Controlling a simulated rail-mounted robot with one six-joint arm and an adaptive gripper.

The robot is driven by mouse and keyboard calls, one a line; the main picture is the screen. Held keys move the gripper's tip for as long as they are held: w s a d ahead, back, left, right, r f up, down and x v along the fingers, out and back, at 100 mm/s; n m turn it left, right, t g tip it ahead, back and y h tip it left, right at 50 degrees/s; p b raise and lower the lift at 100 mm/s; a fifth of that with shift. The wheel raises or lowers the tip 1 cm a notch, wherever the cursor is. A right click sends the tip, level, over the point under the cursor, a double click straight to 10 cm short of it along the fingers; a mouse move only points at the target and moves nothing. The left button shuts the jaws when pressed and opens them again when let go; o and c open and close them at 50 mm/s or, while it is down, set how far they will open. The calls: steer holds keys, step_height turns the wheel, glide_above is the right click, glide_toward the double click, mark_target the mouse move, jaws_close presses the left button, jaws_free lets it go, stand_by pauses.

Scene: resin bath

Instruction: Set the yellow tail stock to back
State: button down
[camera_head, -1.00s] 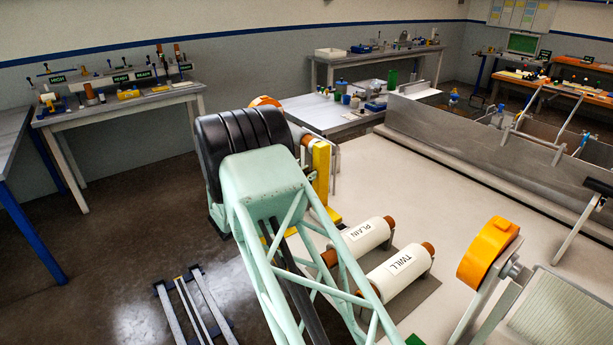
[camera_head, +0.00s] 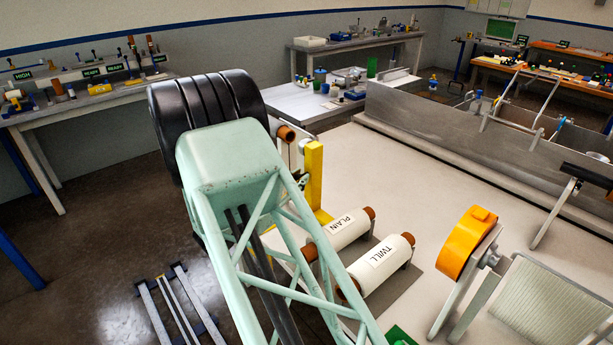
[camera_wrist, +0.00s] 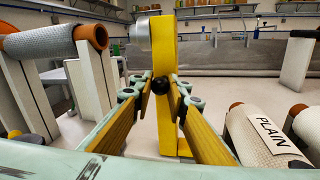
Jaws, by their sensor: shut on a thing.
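The yellow tail stock (camera_head: 314,175) stands upright right of the brown-ended roller (camera_head: 286,132), with a gap between them. In the wrist view the tail stock (camera_wrist: 172,110) rises straight ahead, with a grey cylinder (camera_wrist: 139,35) sticking out left near its top. A black knob (camera_wrist: 161,85) sits on its near face. My gripper (camera_wrist: 164,90) has one yellow-padded finger on each side of the knob and is shut on it.
White rolls marked PLAIN (camera_head: 345,228) and TWILL (camera_head: 378,264) lie beside the tail stock on a grey mat. An orange wheel (camera_head: 465,242) stands farther right. A long metal trough wall (camera_head: 440,130) lies behind. Pale floor between is clear.

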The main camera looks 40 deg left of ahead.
steer(key=shift+d+f, duration=0.2)
steer(key=shift+d, duration=0.05)
steer(key=c, duration=2.5)
jaws_free()
steer(key=shift+d+r, duration=0.1)
steer(key=shift+s, duration=0.1)
steer(key=s+d, duration=0.1)
steer(key=s, duration=1)
steer(key=shift+s, duration=0.4)
steer(key=shift+d+r, duration=0.1)
